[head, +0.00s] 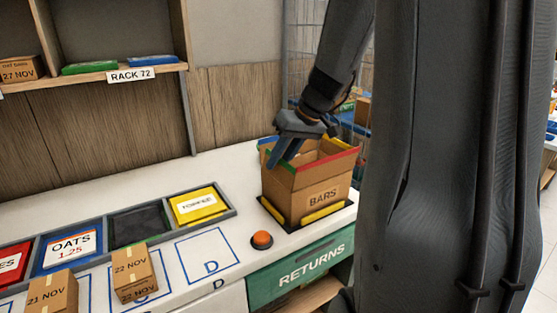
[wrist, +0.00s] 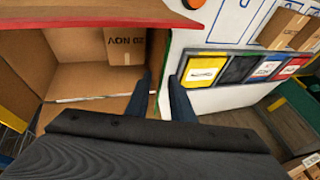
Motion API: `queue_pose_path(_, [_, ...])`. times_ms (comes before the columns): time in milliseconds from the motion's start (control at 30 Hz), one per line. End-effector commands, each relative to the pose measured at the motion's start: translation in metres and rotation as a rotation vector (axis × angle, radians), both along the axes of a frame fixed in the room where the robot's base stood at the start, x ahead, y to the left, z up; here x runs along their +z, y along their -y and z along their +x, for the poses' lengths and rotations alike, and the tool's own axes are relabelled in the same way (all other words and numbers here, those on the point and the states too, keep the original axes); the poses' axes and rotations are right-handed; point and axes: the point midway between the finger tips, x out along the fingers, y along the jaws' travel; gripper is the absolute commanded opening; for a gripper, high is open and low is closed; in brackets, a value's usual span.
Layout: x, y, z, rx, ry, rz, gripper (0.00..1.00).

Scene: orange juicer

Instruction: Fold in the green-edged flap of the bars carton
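The bars carton (head: 322,197) stands at the right of the counter, its top open and its edge-coloured flaps raised. The green-edged flap (head: 279,164) is at its left side, partly behind my fingers. The red-edged flap is at the front and a blue-edged one at the back left. My gripper (head: 285,152) hangs over the carton's left side with fingers pointing down. In the wrist view, the two fingers (wrist: 162,88) are apart with a gap between them, close to the carton's side wall. I cannot tell whether they touch the flap.
An orange button (head: 262,240) is on the counter front-left of the carton. A tray row with a yellow toffee packet (head: 199,205) lies to the left. Small dated boxes (head: 134,273) stand at the front left. The green returns drawer (head: 303,275) is below the counter edge.

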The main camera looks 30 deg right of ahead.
Motion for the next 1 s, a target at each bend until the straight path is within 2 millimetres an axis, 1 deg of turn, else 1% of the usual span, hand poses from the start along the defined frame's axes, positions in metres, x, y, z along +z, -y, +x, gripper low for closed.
queue_pose_path(100, [-0.0048,-0.0013,0.0019,0.0,0.0,-0.001,0.21])
queue_pose_path(333, [-0.0057,-0.0014,0.0023,0.0,0.0,-0.001,0.21])
queue_pose_path(367, [-0.0056,-0.0014,0.0023,0.0,0.0,-0.001,0.19])
queue_pose_path(400, [-0.0056,-0.0015,0.0023,0.0,0.0,-0.001,0.13])
queue_pose_path(467, [-0.0056,-0.0015,0.0023,0.0,0.0,-0.001,0.03])
queue_pose_path(500, [-0.0054,-0.0014,0.0024,0.0,0.0,-0.001,0.0])
queue_pose_path(767, [-0.0059,-0.0008,0.0024,-0.001,-0.001,0.007,0.0])
queue_pose_path(1000, [-0.009,0.0044,0.0036,-0.003,-0.003,0.089,0.0])
